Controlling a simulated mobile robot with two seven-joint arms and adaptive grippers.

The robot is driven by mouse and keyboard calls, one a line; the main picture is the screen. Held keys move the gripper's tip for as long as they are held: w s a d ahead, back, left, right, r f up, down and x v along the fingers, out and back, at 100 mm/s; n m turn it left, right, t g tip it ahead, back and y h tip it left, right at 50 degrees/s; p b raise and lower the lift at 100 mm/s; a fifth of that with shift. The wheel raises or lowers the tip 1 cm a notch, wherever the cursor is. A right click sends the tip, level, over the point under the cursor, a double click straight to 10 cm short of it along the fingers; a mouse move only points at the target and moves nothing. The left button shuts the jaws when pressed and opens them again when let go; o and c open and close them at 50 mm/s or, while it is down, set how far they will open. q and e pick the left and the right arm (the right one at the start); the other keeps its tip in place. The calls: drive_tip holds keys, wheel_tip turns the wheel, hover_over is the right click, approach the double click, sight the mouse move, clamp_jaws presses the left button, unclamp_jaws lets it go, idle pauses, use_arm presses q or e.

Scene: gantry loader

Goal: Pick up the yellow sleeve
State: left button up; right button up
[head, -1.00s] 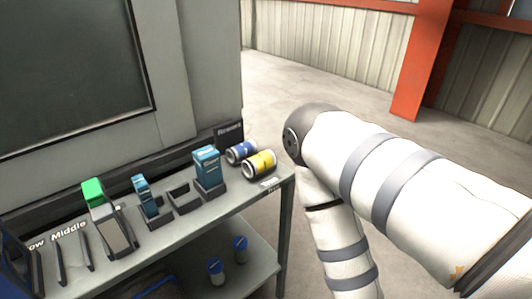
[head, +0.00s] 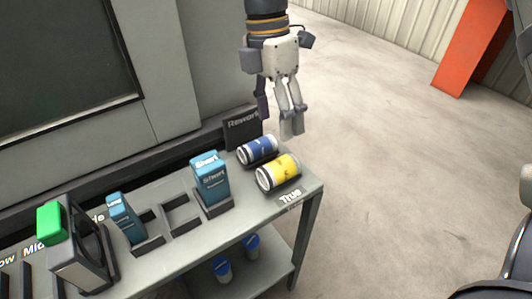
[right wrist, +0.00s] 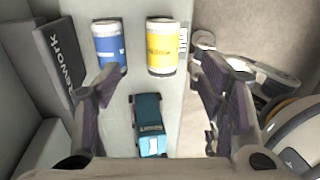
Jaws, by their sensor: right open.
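The yellow sleeve (head: 279,172) lies on its side near the right end of the grey table, a short way in front of a blue sleeve (head: 258,149). My right gripper (head: 277,118) points down above and behind the two sleeves, clear of both. It is open and empty. In the right wrist view, the yellow sleeve (right wrist: 163,48) appears beyond and between the open fingertips (right wrist: 160,70), with the blue sleeve (right wrist: 109,47) to its left near the left fingertip. My left gripper is out of view.
A teal box (head: 210,178) stands in a dark holder left of the sleeves. A dark "Rework" sign (head: 241,130) stands behind them. Floor right of the table is open.

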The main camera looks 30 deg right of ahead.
sight(279, 161)
drive_tip(key=s+f, duration=0.1)
drive_tip(key=f, duration=0.1)
drive_tip(key=s+f, duration=0.1)
drive_tip(key=shift+f, duration=0.4)
drive_tip(key=f, duration=0.6)
drive_tip(key=shift+s+a+f, duration=0.15)
drive_tip(key=shift+s+f, duration=0.15)
drive_tip(key=shift+c, duration=0.5)
clamp_jaws()
drive_tip(key=shift+r, duration=0.1)
